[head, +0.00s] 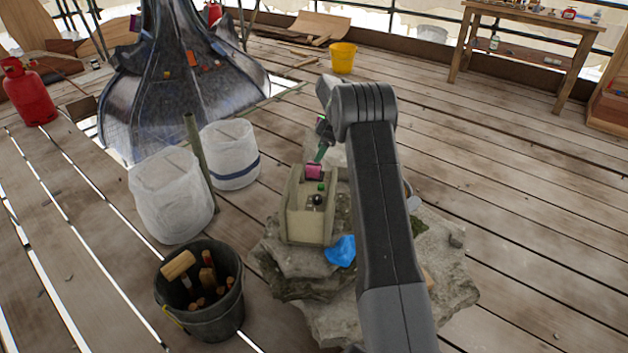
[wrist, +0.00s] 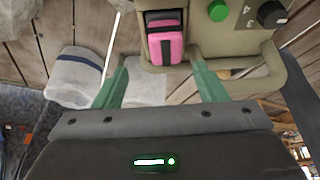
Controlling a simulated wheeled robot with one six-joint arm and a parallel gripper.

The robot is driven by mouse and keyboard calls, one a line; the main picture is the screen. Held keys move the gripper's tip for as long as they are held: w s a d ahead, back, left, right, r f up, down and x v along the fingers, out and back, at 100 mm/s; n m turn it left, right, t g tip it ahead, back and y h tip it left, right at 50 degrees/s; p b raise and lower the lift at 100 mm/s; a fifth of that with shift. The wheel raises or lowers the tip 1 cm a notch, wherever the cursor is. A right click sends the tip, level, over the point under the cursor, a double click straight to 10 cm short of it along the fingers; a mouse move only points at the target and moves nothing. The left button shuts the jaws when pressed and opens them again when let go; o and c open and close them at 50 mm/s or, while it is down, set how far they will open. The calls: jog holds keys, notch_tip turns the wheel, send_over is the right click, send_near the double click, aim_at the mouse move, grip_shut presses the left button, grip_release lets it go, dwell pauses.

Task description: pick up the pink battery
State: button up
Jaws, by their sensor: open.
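The pink battery (head: 314,171) sits at the far end of a beige box-like case (head: 309,226), beside a green knob and a black knob. In the wrist view the pink battery (wrist: 166,47) has a dark top part and sits in a recess of the beige case (wrist: 218,73). My gripper (wrist: 160,60) is open, with one green finger on each side of the battery's line and a gap between them. Nothing is held. In the head view my gripper (head: 321,150) is just above the battery, partly hidden by my wrist. Whether a finger touches the case cannot be told.
The case stands on stacked stone slabs (head: 450,275) with a blue cloth (head: 341,250) beside it. A black bucket of tools (head: 212,325) and white sacks (head: 172,195) stand to the left. The plank floor on the right is mostly clear. A handle-like bar (wrist: 290,75) projects from the case.

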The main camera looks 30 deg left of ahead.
aim_at(314, 165)
jog(key=x, duration=0.2)
jog(key=b+x, duration=0.1)
jog(key=x, duration=0.4)
jog(key=shift+s+d+f, duration=0.25)
jog(key=shift+s+f, duration=0.05)
jog(key=shift+f, duration=0.05)
jog(key=shift+r, duration=0.1)
grip_shut()
